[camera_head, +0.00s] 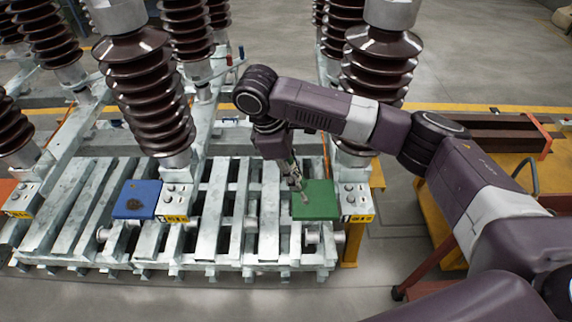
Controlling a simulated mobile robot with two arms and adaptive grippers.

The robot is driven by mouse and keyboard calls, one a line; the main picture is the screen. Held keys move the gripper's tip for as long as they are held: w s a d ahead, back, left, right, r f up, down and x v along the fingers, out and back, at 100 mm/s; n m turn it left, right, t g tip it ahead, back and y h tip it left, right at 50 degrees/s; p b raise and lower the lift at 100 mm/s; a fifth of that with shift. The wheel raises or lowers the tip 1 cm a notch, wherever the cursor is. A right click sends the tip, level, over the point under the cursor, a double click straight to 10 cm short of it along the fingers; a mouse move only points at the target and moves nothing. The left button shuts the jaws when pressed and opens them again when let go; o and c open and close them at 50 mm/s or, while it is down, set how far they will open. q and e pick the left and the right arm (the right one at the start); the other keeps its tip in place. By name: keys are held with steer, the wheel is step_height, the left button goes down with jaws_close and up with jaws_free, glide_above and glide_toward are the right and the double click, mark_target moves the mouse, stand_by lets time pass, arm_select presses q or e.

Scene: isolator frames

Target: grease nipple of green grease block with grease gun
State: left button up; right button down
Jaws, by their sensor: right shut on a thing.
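The green grease block (318,207) sits on the frame's front beam, right of centre, next to the base of the right insulator. My right arm reaches in from the right, and its gripper (288,163) points down just above the block's back left side. It is shut on the grease gun (297,182), a slim grey tool whose lower end comes down over the left part of the block. I cannot tell whether the tip touches the block. The nipple is too small to make out. My left gripper is not in view.
A blue block (138,199) with a dark stain sits to the left on the same slatted metal frame (212,222). Tall brown insulators (150,95) stand behind the blocks. A yellow cart with a brown beam (490,130) stands at the right. The floor in front is clear.

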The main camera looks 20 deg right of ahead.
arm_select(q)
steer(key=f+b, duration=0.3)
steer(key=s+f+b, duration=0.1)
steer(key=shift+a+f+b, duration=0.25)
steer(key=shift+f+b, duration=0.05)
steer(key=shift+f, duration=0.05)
arm_select(e)
steer(key=w+d+f+n+t+h, duration=0.1)
steer(key=w+f+n+t, duration=0.2)
steer(key=w+f+n, duration=0.4)
steer(key=shift+d+n, duration=0.15)
steer(key=shift+n, duration=0.35)
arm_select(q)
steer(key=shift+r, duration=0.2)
arm_select(e)
steer(key=shift+r, duration=0.1)
arm_select(q)
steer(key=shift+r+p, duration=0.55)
steer(key=shift+p, duration=0.15)
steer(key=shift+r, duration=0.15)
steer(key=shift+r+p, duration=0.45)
steer(key=shift+p, duration=0.2)
